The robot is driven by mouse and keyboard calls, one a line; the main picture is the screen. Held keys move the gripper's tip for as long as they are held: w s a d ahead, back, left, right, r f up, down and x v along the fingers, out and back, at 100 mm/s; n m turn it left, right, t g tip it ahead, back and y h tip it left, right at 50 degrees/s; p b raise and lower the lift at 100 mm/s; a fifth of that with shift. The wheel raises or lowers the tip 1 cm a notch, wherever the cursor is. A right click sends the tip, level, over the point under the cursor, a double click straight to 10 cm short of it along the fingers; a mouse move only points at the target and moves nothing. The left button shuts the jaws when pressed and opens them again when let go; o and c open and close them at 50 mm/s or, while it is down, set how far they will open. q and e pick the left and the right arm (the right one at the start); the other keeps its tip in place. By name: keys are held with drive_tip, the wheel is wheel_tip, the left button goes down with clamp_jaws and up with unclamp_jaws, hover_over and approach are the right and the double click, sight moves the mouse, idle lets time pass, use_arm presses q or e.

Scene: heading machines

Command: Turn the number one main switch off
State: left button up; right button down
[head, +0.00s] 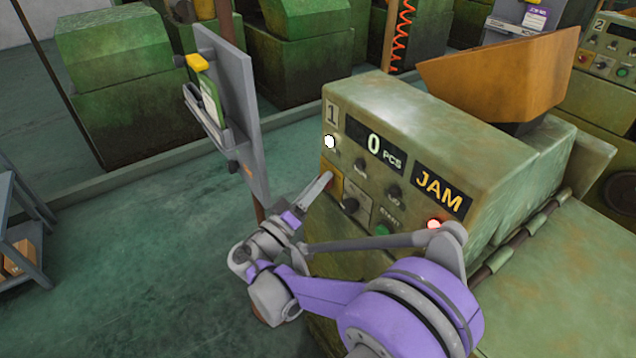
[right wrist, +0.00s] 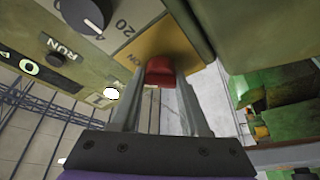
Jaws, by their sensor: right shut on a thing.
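The number one machine (head: 400,150) has a green front panel marked "1", with a "0 PCS" display and a lit "JAM" display (head: 442,188). Its main switch is a red knob (right wrist: 160,68) on a yellow plate (right wrist: 168,42), with an "ON" mark beside it in the right wrist view. My right gripper (head: 326,180) reaches the yellow plate at the panel's lower left. Its two fingers (right wrist: 160,82) are shut on the red knob, one on each side. The fingers hide most of the knob in the head view. My left gripper is not in view.
A black dial (head: 350,205), a green start button (head: 382,229) and a lit red lamp (head: 434,225) share the panel. A grey board (head: 232,110) on a post stands just left of the machine. An orange hopper (head: 495,80) sits on top.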

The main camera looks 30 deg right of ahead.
drive_tip(key=shift+n, duration=0.3)
drive_tip(key=n+y, duration=0.1)
drive_tip(key=n, duration=0.3)
drive_tip(key=shift+t+y+p, duration=0.3)
drive_tip(key=shift+y+p, duration=0.05)
drive_tip(key=shift+y, duration=0.05)
drive_tip(key=n+y+p, duration=0.1)
drive_tip(key=n+y, duration=0.1)
drive_tip(key=n, duration=0.3)
drive_tip(key=shift+n, duration=0.3)
drive_tip(key=n+g+y, duration=0.1)
drive_tip(key=n, duration=0.2)
drive_tip(key=shift+n+p, duration=0.35)
drive_tip(key=shift+n, duration=0.05)
drive_tip(key=shift+f+n+g+y, duration=0.1)
drive_tip(key=shift+n+g+y, duration=0.4)
drive_tip(key=shift+n+g, duration=0.6)
drive_tip(key=shift+n, duration=0.3)
drive_tip(key=shift+c, duration=2)
unclamp_jaws()
